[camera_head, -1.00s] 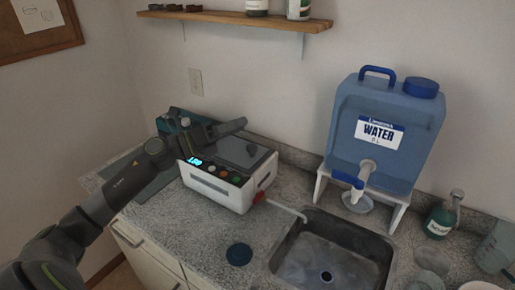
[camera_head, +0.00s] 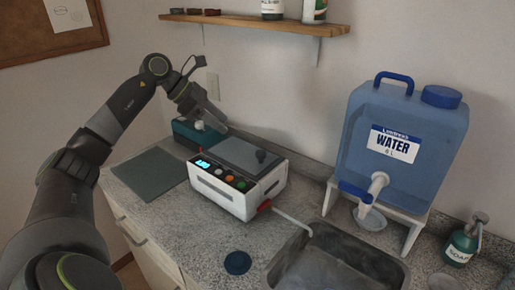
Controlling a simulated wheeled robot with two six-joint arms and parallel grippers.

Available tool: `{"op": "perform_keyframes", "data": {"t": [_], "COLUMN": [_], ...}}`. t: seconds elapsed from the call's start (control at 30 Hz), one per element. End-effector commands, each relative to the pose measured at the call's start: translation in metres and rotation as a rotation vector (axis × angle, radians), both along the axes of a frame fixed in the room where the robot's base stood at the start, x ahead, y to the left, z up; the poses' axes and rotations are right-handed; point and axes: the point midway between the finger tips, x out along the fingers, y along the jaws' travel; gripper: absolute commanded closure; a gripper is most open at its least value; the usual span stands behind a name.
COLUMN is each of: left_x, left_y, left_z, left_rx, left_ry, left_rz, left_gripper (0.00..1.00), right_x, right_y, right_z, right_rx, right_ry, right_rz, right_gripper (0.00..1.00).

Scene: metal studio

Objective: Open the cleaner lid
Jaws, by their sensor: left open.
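The cleaner (camera_head: 234,190) is a white box on the counter left of the sink, with a lit blue display and several buttons on its front. Its grey lid (camera_head: 240,156) lies flat and closed on top, with a dark knob near the right side. My left gripper (camera_head: 215,122) is raised above and behind the lid's left rear edge. It is open and empty, and appears apart from the lid. My right gripper is not in view.
A teal box (camera_head: 195,136) stands behind the cleaner, and a grey mat (camera_head: 150,174) lies to its left. A dark blue round cap (camera_head: 237,262) lies in front. The sink (camera_head: 340,262), blue water container (camera_head: 402,140) and soap bottle (camera_head: 461,246) are at right.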

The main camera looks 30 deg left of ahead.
Motion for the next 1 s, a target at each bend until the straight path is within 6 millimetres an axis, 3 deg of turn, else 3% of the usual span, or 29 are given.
{"op": "perform_keyframes", "data": {"t": [0.6,1.0], "left_x": [0.051,0.066], "left_y": [-0.062,-0.077], "left_z": [-0.077,-0.101], "left_rx": [-0.007,-0.003], "left_ry": [0.000,-0.001], "left_rz": [-0.001,0.001], "left_gripper": [0.50,0.50], "right_x": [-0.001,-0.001], "right_y": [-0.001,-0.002], "right_z": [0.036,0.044], "right_rx": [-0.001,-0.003], "right_ry": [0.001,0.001], "right_rz": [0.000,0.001], "right_gripper": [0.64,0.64]}}
